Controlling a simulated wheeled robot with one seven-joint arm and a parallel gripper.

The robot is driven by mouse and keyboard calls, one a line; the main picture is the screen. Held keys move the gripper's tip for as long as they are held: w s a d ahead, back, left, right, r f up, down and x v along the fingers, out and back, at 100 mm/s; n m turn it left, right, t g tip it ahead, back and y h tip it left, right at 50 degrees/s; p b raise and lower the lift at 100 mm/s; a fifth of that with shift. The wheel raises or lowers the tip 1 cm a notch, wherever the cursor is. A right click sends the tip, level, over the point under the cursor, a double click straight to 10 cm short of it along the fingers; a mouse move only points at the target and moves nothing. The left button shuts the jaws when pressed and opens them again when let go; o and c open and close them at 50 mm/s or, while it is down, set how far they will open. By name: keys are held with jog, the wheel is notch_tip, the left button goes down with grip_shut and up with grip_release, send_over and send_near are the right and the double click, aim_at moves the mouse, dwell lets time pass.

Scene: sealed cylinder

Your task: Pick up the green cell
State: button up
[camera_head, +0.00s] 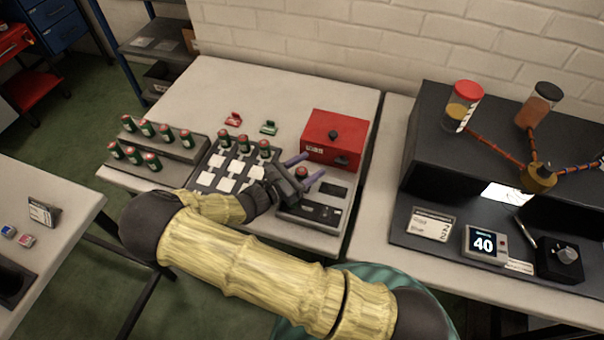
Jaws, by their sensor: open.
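Several green cells with red tops stand in a grey stepped rack (185,152) on the left of the middle table; one of them is this green cell (131,155). More green cells (244,144) stand along the back row of a dark tray (206,178) with white squares. My gripper (304,170) is open over a grey device (310,218) at the table's right side. Its two purple fingers point right. A red top (302,171) shows between the fingers; the body below it is mostly hidden by my gripper, and I cannot tell whether they touch.
A red box (335,138) stands just behind my gripper. Small red (233,120) and green (268,127) items lie behind the tray. The table's back left is clear.

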dwell(0.5)
jog(key=c, duration=1.2)
notch_tip(320, 180, up, 10)
